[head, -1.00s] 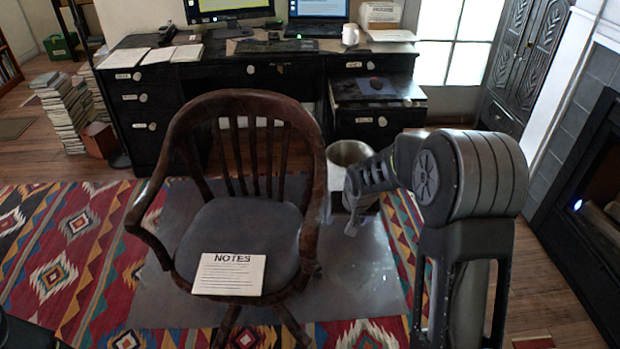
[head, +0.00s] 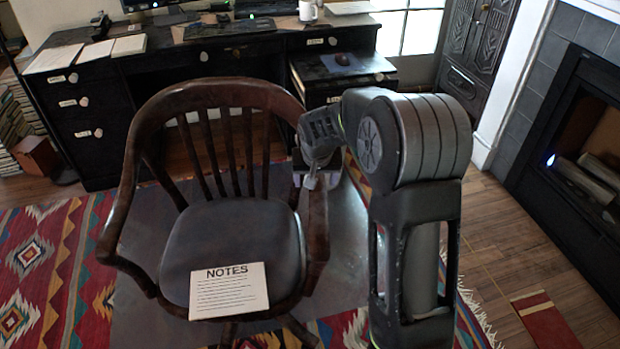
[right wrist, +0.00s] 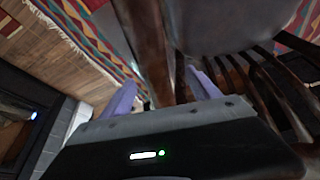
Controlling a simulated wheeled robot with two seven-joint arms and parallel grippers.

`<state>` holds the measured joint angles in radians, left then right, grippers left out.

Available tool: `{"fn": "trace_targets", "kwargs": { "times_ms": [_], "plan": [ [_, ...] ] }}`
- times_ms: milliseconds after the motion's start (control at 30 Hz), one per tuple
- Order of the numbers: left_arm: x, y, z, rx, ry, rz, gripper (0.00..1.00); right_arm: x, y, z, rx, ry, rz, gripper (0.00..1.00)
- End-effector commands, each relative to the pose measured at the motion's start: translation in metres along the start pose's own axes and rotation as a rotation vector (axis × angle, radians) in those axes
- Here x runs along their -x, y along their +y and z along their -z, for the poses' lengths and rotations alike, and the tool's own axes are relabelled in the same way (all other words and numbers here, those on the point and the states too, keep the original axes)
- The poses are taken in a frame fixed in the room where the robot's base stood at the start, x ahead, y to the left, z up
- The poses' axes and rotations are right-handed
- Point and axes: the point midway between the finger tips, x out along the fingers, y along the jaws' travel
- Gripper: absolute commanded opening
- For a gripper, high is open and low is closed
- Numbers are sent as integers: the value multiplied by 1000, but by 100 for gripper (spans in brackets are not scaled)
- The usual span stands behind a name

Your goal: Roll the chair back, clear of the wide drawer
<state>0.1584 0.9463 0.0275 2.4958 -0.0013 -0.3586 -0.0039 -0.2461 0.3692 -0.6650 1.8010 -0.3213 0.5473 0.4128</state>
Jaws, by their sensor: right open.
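The dark wooden chair (head: 152,130) stands in front of the desk, its back towards the desk. A NOTES pad (head: 229,290) lies on the seat's front. The wide drawer (head: 225,62) is in the desk's middle, behind the chair back, and looks shut; the chair back partly covers it. My right gripper (head: 315,175) is at the chair's right armrest, its fingers partly hidden in the head view. In the right wrist view its purple fingers (right wrist: 163,95) are open, with a wooden chair post (right wrist: 148,45) between them; contact cannot be told. My left gripper is not in view.
The desk's right pedestal has a pulled-out tray (head: 350,68) with a mouse on it. A fireplace (head: 575,160) stands at the right. A patterned rug (head: 50,265) lies left of the chair. Wood floor shows at right. Book piles (head: 18,125) stand at far left.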

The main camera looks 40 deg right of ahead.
Motion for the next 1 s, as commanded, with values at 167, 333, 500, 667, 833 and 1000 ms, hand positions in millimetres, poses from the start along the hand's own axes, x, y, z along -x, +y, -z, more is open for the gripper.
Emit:
{"fn": "trace_targets", "kwargs": {
  "times_ms": [167, 333, 500, 667, 833, 1000],
  "plan": [
    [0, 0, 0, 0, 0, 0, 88, -2, 0, 0, 1, 0, 0, 71],
    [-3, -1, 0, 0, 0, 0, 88, -13, 0, 0, 1, 0, -1, 71],
    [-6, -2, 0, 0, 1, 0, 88, -36, 0, -1, 1, -2, -2, 71],
    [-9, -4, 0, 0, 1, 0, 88, -59, 0, -1, 0, -1, -1, 71],
    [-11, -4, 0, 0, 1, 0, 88, -75, 0, -1, 2, -1, -1, 71],
    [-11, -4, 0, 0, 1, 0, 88, -78, 0, 0, 1, 1, 1, 71]
  ]
}}
